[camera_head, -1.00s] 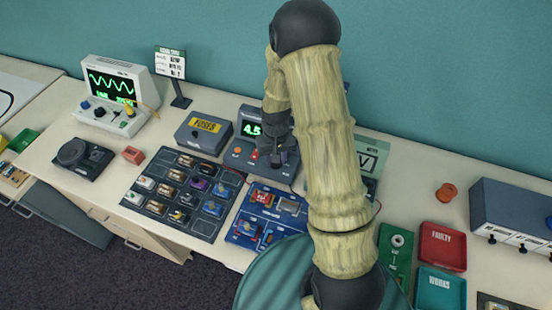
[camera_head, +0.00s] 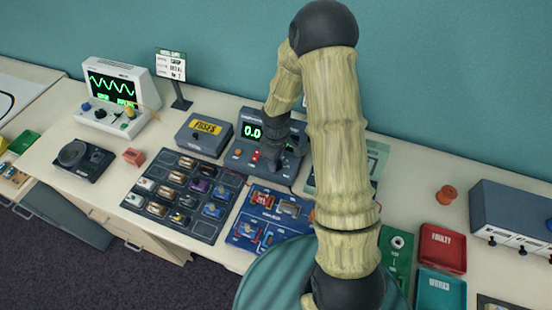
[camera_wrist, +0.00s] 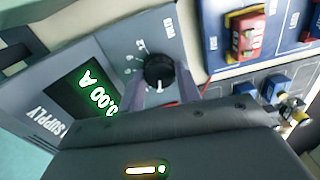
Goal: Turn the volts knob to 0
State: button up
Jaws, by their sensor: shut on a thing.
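The dark power supply (camera_head: 233,157) stands against the wall side of the table, and its green display (camera_head: 252,132) reads 0.0. In the wrist view the display (camera_wrist: 97,93) shows green digits ending in A, partly cut off by my gripper. My gripper (camera_wrist: 159,84) is shut on the knob, one finger on each side. In the head view my gripper (camera_head: 272,160) hides the knob.
A parts tray (camera_head: 128,196) and a blue circuit board (camera_head: 245,238) lie in front. A meter (camera_head: 378,160) is partly behind my arm at right. Red (camera_head: 442,237) and teal (camera_head: 440,281) trays lie farther right.

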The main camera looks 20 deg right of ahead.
jog(key=shift+n, duration=0.5)
jog(key=o, duration=1)
jog(key=shift+c, duration=0.2)
notch_tip(320, 180, up, 17)
jog(key=b, duration=0.1)
jog(key=shift+r, duration=0.2)
